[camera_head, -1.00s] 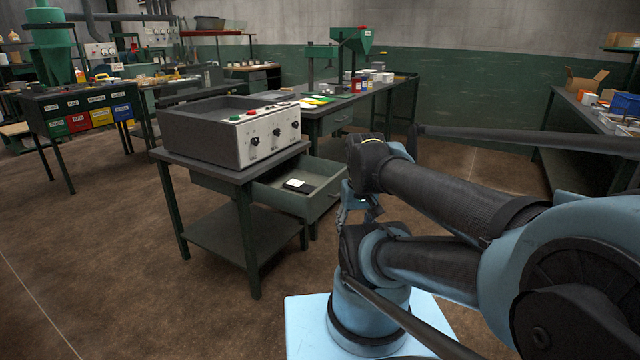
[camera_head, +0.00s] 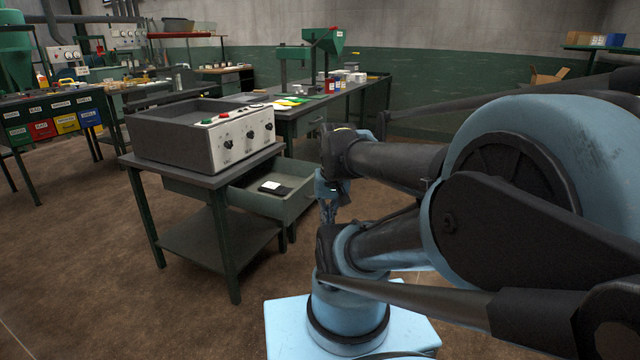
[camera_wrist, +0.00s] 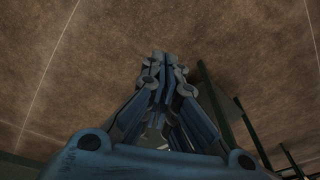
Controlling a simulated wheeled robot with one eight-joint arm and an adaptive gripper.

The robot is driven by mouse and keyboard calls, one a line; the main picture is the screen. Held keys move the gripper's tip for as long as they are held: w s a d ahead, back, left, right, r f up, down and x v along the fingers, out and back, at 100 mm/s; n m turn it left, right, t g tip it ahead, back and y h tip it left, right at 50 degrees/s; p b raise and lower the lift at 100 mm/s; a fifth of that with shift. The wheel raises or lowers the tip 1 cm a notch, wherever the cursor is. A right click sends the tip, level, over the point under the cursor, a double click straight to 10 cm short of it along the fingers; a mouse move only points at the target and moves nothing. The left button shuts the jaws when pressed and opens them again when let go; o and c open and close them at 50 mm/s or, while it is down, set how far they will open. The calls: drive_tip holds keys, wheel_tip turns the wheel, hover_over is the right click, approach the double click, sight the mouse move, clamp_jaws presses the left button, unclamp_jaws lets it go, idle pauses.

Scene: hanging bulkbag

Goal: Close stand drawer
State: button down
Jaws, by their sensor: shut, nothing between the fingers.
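The stand (camera_head: 222,236) is a dark table with a lower shelf and a grey control box (camera_head: 205,133) on top. Its drawer (camera_head: 288,207) is pulled out toward the right and holds a small dark item with a white label (camera_head: 272,187). My gripper (camera_head: 328,218) points down just to the right of the drawer's front; whether it touches the front I cannot tell. In the wrist view my gripper (camera_wrist: 163,68) has its fingers together and empty above the brown floor. My arm covers the area right of the drawer.
A long workbench (camera_head: 345,98) with a green machine, bottles and boxes stands behind the stand. Another bench with coloured bins (camera_head: 66,123) is at the left. The floor (camera_head: 90,270) in front and left of the stand is clear.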

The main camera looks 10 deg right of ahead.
drive_tip(key=w+d+r+m+y, duration=0.25)
drive_tip(key=w+m, duration=0.35)
drive_tip(key=w, duration=0.5)
drive_tip(key=w+d+r+m+y, duration=0.1)
drive_tip(key=w+d+r+m, duration=0.15)
drive_tip(key=w+m, duration=0.65)
drive_tip(key=w+d+f+m+t+y, duration=0.25)
drive_tip(key=w+d+m, duration=0.35)
drive_tip(key=w, duration=0.4)
drive_tip(key=w+d+f+m+t+y, duration=0.1)
drive_tip(key=w+d+f+m, duration=0.25)
drive_tip(key=w+d, duration=0.5)
drive_tip(key=shift+n, duration=0.25)
drive_tip(key=x, duration=0.4)
drive_tip(key=r+x, duration=0.1)
drive_tip(key=x, duration=0.4)
drive_tip(key=w+a+x, duration=0.1)
drive_tip(key=x, duration=0.4)
drive_tip(key=shift+w+a+r, duration=0.15)
drive_tip(key=shift+r, duration=0.2)
